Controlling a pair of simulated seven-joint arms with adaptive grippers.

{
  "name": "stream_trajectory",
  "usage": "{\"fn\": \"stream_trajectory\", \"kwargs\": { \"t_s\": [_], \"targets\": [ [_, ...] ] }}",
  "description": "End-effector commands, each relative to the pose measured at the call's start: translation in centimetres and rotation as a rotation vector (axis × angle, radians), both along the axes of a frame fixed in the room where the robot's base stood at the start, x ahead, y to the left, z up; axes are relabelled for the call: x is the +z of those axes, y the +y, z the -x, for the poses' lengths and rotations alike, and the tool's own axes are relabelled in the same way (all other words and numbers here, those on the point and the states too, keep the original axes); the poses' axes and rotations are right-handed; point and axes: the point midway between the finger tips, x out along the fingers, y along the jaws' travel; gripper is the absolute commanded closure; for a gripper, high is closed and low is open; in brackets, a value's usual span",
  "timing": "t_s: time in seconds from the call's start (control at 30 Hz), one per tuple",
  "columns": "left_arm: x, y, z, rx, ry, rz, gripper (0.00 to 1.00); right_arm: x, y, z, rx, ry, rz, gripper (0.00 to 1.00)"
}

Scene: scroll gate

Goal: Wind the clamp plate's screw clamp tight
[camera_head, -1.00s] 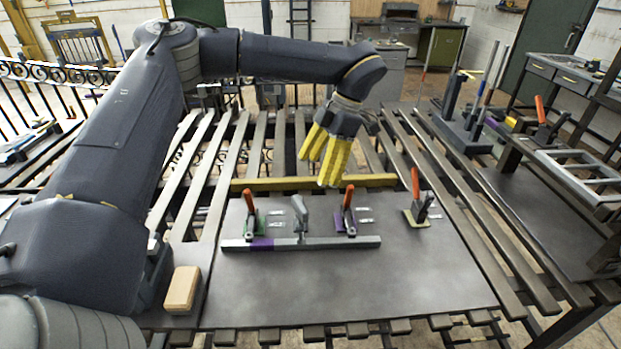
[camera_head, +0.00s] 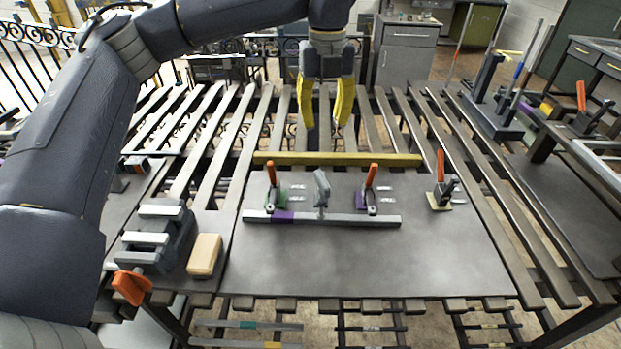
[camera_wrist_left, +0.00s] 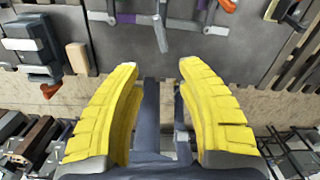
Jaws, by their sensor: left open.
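The dark clamp plate (camera_head: 370,262) lies on the slatted bench. A grey bar (camera_head: 347,220) with a purple section crosses it. The grey screw clamp (camera_head: 321,188) stands at the middle of the bar, its upper part tilted; I take it from its shape to be the screw clamp. It also shows in the wrist view (camera_wrist_left: 160,33). My left gripper (camera_head: 322,118) points down behind the plate, beyond the yellow rail, apart from the clamp. Its yellow fingers are spread and empty, also in the wrist view (camera_wrist_left: 160,75). My right gripper is not in view.
Orange-handled clamps stand on the plate: one on green (camera_head: 273,188), one on purple (camera_head: 369,188), one at right (camera_head: 441,182). A yellow rail (camera_head: 340,159) edges the plate's back. A vise (camera_head: 155,235) and wooden block (camera_head: 204,256) sit left. The plate's front is clear.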

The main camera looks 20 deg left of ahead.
Motion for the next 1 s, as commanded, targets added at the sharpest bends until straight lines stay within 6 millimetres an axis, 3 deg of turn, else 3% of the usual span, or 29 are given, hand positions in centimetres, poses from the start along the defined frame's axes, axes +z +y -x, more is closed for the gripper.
{"fn": "stream_trajectory", "kwargs": {
  "t_s": [0.37, 1.0],
  "targets": [
    [-0.9, 0.0, -0.1, 0.164, -0.002, -0.001, 0.62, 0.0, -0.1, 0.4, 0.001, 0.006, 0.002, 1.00],
    [-11.8, 0.0, 0.0, 0.162, 0.000, -0.002, 0.62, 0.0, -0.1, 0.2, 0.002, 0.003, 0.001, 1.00]
  ]
}}
